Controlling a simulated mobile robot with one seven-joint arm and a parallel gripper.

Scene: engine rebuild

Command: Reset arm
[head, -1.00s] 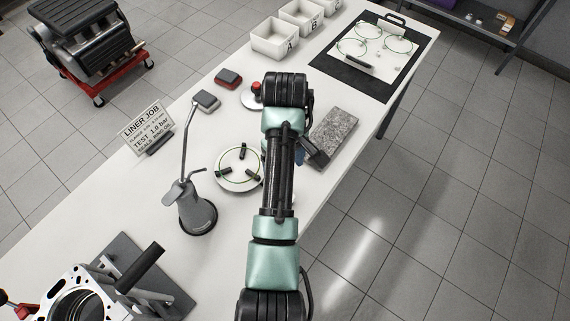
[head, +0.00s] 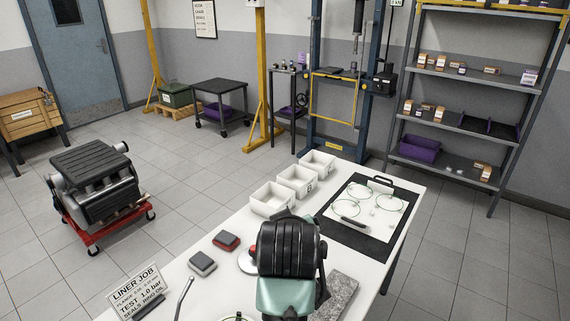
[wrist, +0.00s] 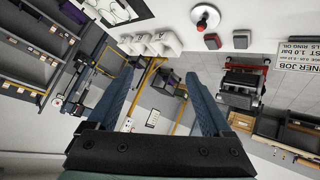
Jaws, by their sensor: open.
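My gripper (wrist: 158,85) shows in the wrist view with its two blue-grey fingers spread wide apart and nothing between them. The wrist view looks out over the room upside down. In the head view my arm rises over the near part of the white table (head: 215,285), and the fingers are hidden there.
An engine on a red dolly (head: 97,186) stands left.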

